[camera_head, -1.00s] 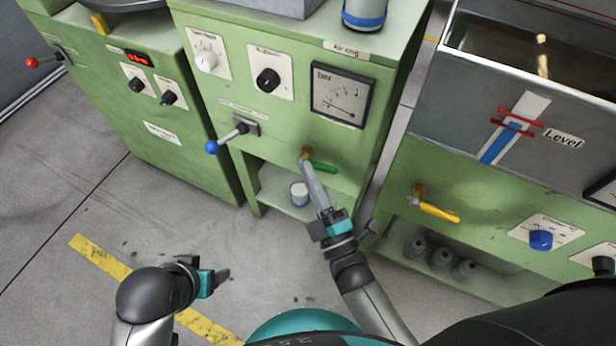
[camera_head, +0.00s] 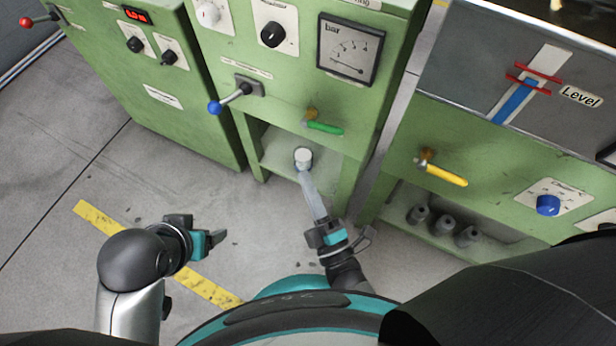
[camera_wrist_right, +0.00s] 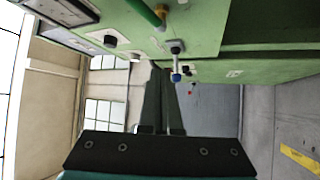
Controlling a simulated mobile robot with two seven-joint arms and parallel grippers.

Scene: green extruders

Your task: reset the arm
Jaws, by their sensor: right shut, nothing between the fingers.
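My right gripper (camera_head: 307,180) is in the lower middle of the head view, with its long pale fingers together and empty. Its tips overlap the lower front of a white cylinder (camera_head: 303,156) on the machine's low shelf; I cannot tell whether they touch. The right wrist view also shows the dark fingers (camera_wrist_right: 164,75) side by side, pointing along the machine fronts. My left gripper (camera_head: 218,239) is at the lower left over the floor, pointing right, apart from the machines. Its finger gap is too small to judge.
The green machine's front carries a green-handled valve (camera_head: 323,127), a blue-knobbed lever (camera_head: 232,98) and a pressure gauge (camera_head: 349,48). A yellow-handled valve (camera_head: 442,173) is on the right machine. Several grey bottles stand below it. The floor at left is free.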

